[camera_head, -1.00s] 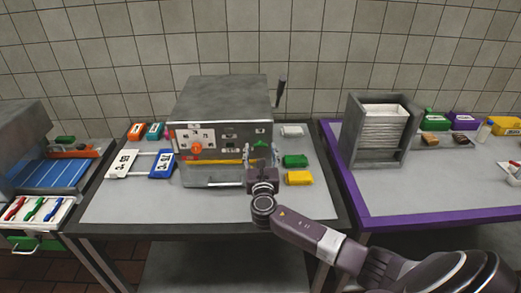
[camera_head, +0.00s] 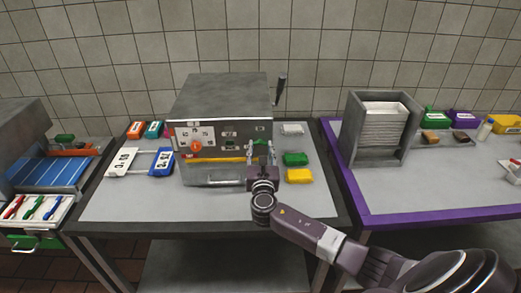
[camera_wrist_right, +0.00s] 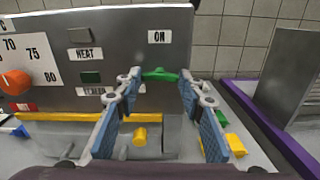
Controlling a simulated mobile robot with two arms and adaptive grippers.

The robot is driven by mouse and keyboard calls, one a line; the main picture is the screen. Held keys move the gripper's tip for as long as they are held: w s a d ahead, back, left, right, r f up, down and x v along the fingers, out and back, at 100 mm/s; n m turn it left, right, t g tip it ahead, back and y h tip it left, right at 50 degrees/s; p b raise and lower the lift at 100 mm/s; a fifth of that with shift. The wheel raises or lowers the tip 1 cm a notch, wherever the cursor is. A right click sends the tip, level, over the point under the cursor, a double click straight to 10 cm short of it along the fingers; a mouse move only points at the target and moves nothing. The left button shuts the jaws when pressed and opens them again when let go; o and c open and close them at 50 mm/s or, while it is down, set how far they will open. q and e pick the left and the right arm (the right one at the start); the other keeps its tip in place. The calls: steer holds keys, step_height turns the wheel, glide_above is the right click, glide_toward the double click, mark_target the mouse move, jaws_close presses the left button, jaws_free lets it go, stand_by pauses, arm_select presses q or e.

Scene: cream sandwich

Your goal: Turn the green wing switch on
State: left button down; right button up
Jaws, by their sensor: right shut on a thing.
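My left gripper is not in view.
An orange knob (camera_wrist_right: 15,82) is on the panel's left. A yellow bar (camera_head: 212,160) runs below. Green (camera_head: 295,159) and yellow (camera_head: 299,176) blocks lie to the right of my gripper. A lever (camera_head: 281,88) rises at the machine's right side. The table front is clear.

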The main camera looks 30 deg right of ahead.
steer(key=m+b, duration=0.2)
steer(key=m, duration=0.2)
steer(key=shift+f+b, duration=0.15)
steer(key=shift+b, duration=0.2)
steer(key=m+b, duration=0.3)
steer(key=m, duration=0.1)
steer(key=shift+m, duration=0.3)
steer(key=m+b, duration=0.2)
steer(key=m, duration=0.2)
steer(key=shift+b, duration=0.4)
steer(key=shift+m+b, duration=1.05)
steer(key=shift+m, duration=1.25)
steer(key=o, duration=1.2)
steer(key=shift+c, duration=0.2)
